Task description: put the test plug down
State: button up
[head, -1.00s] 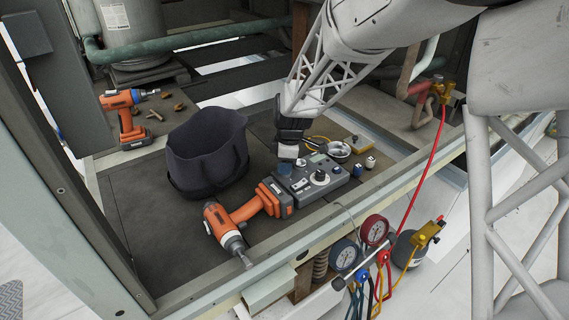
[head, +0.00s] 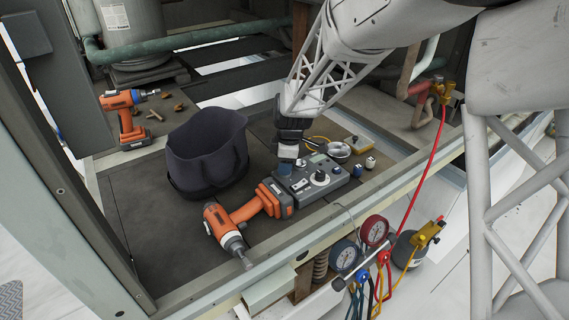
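My gripper (head: 288,152) points down, just above the left end of a grey test box (head: 322,178) with knobs and a small display. A pale piece shows at the gripper's tip; I cannot tell whether it is the fingers or a held test plug. A blue round piece (head: 285,168) is directly below the tip, at the box's left end. I cannot tell whether the two touch. Two small plug-like pieces, one dark and white (head: 358,171) and one pale and blue (head: 370,162), stand on the deck right of the box.
An orange drill (head: 240,215) lies against the box's left side. A dark open bag (head: 205,155) stands to the left. Gauges (head: 373,230) with hoses hang at the front ledge.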

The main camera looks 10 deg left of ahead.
jog(key=shift+o, duration=0.2)
notch_tip(320, 180, up, 12)
jog(key=d, duration=0.1)
jog(key=shift+d+r, duration=0.2)
jog(key=shift+d, duration=0.05)
dwell(0.8)
jog(key=s+d+r+m+t, duration=0.1)
jog(key=s+d+r+m, duration=0.35)
jog(key=s+d, duration=0.35)
jog(key=s+d+r+m+t, duration=0.1)
jog(key=s+d+r+m, duration=0.2)
jog(key=s+d+m, duration=0.55)
jog(key=s+d+f+m+h, duration=0.1)
jog(key=s+d+f+m, duration=0.1)
jog(key=s+d+m, duration=0.5)
jog(key=s+d, duration=0.6)
jog(key=s, duration=0.4)
jog(key=shift+f+t+h, duration=0.15)
jog(key=shift+t+h, duration=0.15)
jog(key=shift+t, duration=0.1)
